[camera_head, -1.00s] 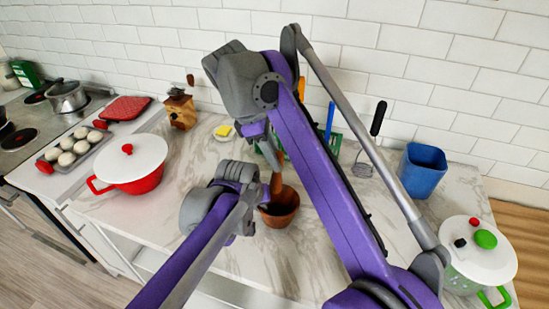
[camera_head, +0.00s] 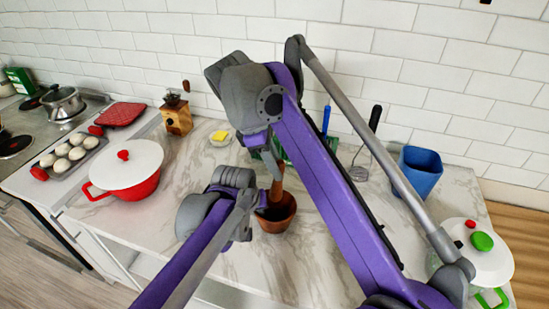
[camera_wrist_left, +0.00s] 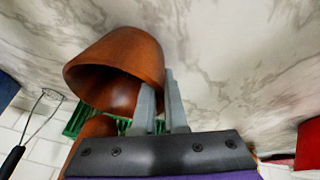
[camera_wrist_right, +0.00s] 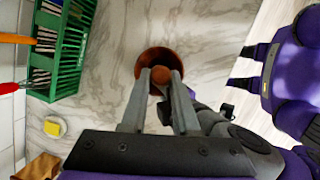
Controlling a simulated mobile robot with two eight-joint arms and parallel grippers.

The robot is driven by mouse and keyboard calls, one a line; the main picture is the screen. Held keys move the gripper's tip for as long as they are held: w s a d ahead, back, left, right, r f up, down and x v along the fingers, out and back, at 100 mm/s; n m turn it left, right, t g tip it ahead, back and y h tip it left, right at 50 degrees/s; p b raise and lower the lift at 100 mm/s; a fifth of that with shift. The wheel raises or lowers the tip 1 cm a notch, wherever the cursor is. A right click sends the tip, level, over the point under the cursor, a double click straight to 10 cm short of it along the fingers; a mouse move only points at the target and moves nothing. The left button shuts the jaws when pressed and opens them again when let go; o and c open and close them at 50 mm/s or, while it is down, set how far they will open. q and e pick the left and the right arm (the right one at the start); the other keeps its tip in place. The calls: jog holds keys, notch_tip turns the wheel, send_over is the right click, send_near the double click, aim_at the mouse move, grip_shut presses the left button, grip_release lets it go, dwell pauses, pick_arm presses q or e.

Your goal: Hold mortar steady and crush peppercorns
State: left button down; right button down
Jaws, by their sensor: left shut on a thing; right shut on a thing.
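The brown wooden mortar (camera_head: 279,218) stands on the marble counter. My left gripper (camera_head: 261,202) is at its left side in the head view. In the left wrist view the left fingers (camera_wrist_left: 160,105) are shut on the wall of the mortar (camera_wrist_left: 118,52), near its rim. The wooden pestle (camera_head: 277,184) stands in the mortar, its lower end hidden inside. My right gripper (camera_head: 268,157) is above the mortar, shut on the pestle. In the right wrist view the pestle's round end (camera_wrist_right: 161,75) lies between the right fingers (camera_wrist_right: 160,98). No peppercorns can be made out.
A green rack (camera_wrist_right: 66,45) stands behind the mortar, with a yellow block on a dish (camera_head: 220,136) nearby. A red pot (camera_head: 125,168) and wooden grinder (camera_head: 177,117) are left. A blue container (camera_head: 420,172) and white-lidded pot (camera_head: 484,262) are right. The front counter is clear.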

jog(key=shift+w+a+f, duration=0.1)
jog(key=shift+f, duration=2.45)
